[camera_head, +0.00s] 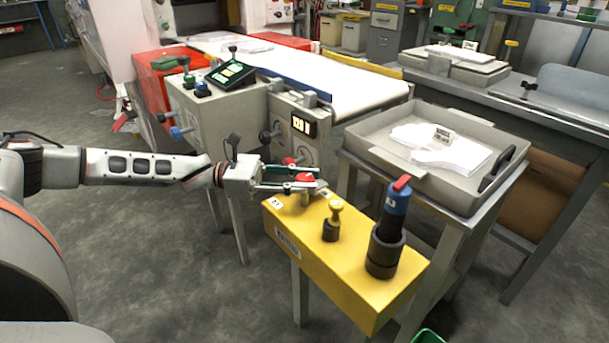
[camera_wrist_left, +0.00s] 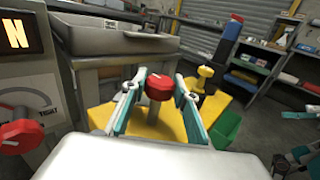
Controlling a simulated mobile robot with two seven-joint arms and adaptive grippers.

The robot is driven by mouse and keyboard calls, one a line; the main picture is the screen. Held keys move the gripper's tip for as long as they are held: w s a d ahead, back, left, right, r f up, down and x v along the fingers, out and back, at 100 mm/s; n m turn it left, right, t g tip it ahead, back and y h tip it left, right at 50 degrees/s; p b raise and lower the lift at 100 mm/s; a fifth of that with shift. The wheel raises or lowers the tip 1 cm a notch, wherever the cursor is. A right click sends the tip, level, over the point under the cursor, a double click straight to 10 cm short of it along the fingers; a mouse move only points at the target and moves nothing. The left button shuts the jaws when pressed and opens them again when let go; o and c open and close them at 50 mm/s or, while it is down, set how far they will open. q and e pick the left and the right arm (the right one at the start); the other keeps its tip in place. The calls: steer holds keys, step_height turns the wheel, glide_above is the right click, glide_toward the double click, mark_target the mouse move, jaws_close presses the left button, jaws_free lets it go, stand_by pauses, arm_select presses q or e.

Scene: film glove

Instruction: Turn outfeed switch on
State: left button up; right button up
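A narrow gap seems to show on each side, but I cannot tell if a finger touches. No label naming the outfeed switch can be read.
The yellow box also bears a yellow knob (camera_head: 334,215) and a blue-and-black handle with red top (camera_head: 391,225). Behind are a grey dial panel with a display (camera_head: 303,127), a white conveyor (camera_head: 345,90) and a paper tray (camera_head: 400,172). Another red knob (camera_wrist_left: 20,137) is on the panel.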

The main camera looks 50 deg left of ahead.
arm_select(q)
steer(key=o, duration=0.3)
steer(key=shift+r, duration=0.1)
steer(key=shift+s+a, duration=0.2)
steer(key=shift+a, duration=0.1)
steer(key=v, duration=1.1)
steer(key=shift+a, duration=0.1)
